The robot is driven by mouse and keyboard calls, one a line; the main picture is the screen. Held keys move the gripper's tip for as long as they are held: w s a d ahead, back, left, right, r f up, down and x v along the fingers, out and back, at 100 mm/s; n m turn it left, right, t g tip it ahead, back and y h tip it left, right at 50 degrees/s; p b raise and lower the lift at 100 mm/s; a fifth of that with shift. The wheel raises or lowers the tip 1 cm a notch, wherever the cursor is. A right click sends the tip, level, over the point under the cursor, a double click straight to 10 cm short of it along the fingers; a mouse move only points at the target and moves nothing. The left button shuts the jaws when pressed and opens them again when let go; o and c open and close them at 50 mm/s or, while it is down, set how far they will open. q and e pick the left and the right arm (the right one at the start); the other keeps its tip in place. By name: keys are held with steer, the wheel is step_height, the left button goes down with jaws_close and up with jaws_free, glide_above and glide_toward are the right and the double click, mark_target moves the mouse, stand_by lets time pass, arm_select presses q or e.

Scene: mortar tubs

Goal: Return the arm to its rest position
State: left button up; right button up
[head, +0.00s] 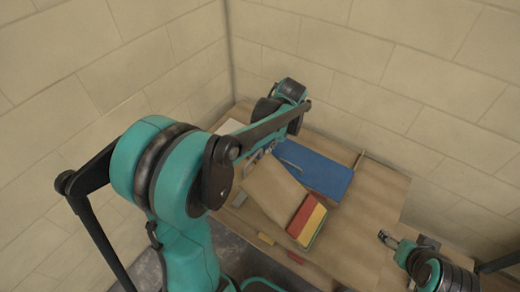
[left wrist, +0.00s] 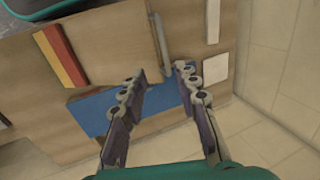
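My left arm reaches over the wooden table (head: 375,210) from the left in the head view. My left gripper (head: 256,155) is mostly hidden behind the arm there. In the left wrist view my left gripper (left wrist: 158,76) is open, with a clear gap between its fingers and nothing held. Its fingers hang over a blue flat piece (left wrist: 94,115) and the edge of a brown board (left wrist: 110,40). My right gripper (head: 388,238) is small at the table's right front side; whether it is open or shut is unclear.
The brown board (head: 268,188) with red and yellow strips (head: 306,221) lies beside the blue piece (head: 325,170). Small red and yellow pieces lie near the front edge. A white square (left wrist: 215,69) lies nearby. Block walls stand close behind the table. The table's right part is bare.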

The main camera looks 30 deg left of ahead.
arm_select(q)
steer(key=shift+v, duration=0.75)
steer(key=s+d+t+h+b, duration=0.1)
steer(key=s+d+t, duration=0.2)
steer(key=s+d, duration=0.2)
steer(key=s+d+n+t+h+b, duration=0.1)
steer(key=s+d+t+h+b, duration=0.1)
steer(key=s, duration=0.7)
steer(key=shift+s+d+f+t+h, duration=0.35)
steer(key=shift+d+t, duration=0.55)
steer(key=shift+d, duration=0.45)
steer(key=shift+f, duration=0.1)
